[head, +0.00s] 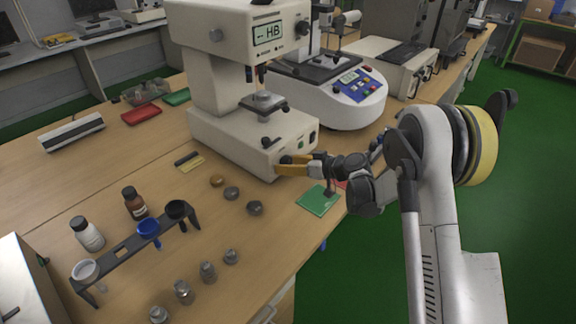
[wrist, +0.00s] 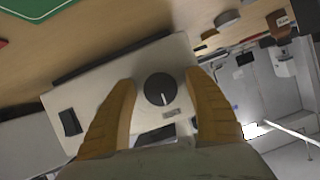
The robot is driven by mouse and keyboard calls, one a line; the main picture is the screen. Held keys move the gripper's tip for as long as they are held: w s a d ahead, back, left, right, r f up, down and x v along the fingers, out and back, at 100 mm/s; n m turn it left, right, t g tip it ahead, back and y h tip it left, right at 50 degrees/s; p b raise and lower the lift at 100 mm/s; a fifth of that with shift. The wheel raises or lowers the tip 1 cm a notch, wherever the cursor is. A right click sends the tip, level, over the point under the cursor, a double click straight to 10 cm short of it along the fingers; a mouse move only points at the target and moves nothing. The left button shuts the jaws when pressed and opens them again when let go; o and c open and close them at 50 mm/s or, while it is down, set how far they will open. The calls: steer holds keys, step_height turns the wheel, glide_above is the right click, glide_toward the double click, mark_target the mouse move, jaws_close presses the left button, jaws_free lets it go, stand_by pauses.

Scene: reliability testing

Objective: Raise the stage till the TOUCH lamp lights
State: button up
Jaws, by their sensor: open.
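The cream hardness tester (head: 205,70) stands on the wooden bench, with "HB" on its display (head: 268,34). A small label plate is beside the knob. I cannot make out a TOUCH lamp or its state.
A white round instrument (head: 335,95) with coloured buttons stands behind my arm. A green pad (head: 318,200) lies near the bench edge below my gripper. Metal discs (head: 231,193), small weights (head: 208,270), bottles (head: 88,233) and a dark rack (head: 125,252) occupy the front left.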

steer(key=c, duration=1.2)
steer(key=m+g+y, duration=0.1)
steer(key=m, duration=0.2)
steer(key=shift+y, duration=0.3)
steer(key=m+y, duration=0.1)
steer(key=m, duration=0.1)
steer(key=m+g+y, duration=0.1)
steer(key=m, duration=0.1)
steer(key=shift+s+r+g, duration=0.1)
steer(key=shift+g, duration=0.2)
steer(key=m+y, duration=0.2)
steer(key=m, duration=0.1)
steer(key=shift+m, duration=0.4)
steer(key=m, duration=0.2)
steer(key=m+y, duration=0.1)
steer(key=m, duration=0.1)
steer(key=shift+a+r+m+t+y, duration=0.1)
steer(key=shift+r+m+t+y, duration=0.05)
steer(key=shift+m+t+y, duration=0.2)
steer(key=shift+m, duration=0.35)
